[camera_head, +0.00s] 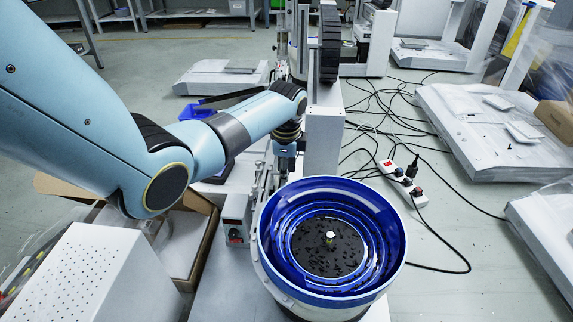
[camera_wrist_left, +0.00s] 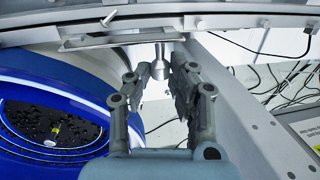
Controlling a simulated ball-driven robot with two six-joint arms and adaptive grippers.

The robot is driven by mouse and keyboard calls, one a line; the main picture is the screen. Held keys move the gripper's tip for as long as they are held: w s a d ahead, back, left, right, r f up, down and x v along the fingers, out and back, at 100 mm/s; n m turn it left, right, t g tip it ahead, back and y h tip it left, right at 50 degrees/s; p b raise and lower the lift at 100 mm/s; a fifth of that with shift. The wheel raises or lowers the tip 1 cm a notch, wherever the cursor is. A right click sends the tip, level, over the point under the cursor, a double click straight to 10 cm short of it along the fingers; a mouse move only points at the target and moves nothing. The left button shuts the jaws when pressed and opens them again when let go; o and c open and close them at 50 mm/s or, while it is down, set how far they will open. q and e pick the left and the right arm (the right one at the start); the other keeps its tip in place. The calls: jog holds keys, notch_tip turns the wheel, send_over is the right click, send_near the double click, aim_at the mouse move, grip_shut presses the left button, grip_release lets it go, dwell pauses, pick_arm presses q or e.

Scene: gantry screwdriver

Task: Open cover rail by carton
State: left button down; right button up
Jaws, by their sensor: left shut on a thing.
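A metal rail strip (camera_wrist_left: 110,41) crosses the top of the left wrist view, with a small screw-like pin (camera_wrist_left: 124,14) above it. A short metal post (camera_wrist_left: 160,54) hangs below the strip's right end. My left gripper (camera_wrist_left: 163,76) has its two fingers close together at this post, shut on it; the contact is partly hidden by the fingers. In the head view my left gripper (camera_head: 285,156) points down beside the grey upright, behind the blue bowl; its fingertips are hard to make out there. An open carton (camera_head: 205,243) lies below my left arm. My right gripper is not in view.
The blue bowl feeder (camera_head: 271,243) with dark small parts stands close to the gripper. A grey upright (camera_head: 323,140) stands right of it. A perforated white box (camera_head: 75,275) is at lower left. Cables and a power strip (camera_head: 403,181) lie on the floor.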

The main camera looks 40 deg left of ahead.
pick_arm(q)
jog(key=shift+s+a+r+t+h+p, duration=0.1)
jog(key=shift+a+r+t+h+p, duration=0.15)
jog(key=shift+r+t+h+p, duration=0.35)
jog(key=shift+a+f+h+p, duration=0.1)
jog(key=shift+h+p, duration=0.2)
jog(key=shift+p, duration=0.05)
jog(key=shift+s+a+h, duration=0.15)
jog(key=shift+h, duration=0.25)
jog(key=shift+a+t+h+p, duration=0.1)
jog(key=shift+t+h+p, duration=0.2)
jog(key=shift+t+h, duration=0.2)
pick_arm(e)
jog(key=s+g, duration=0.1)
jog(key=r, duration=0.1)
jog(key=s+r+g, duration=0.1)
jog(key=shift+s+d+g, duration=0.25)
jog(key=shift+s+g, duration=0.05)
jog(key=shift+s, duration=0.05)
pick_arm(q)
jog(key=shift+s, duration=0.1)
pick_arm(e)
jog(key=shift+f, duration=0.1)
pick_arm(q)
jog(key=c, duration=1.2)
grip_release()
jog(key=v, duration=1.2)
jog(key=shift+a, duration=0.15)
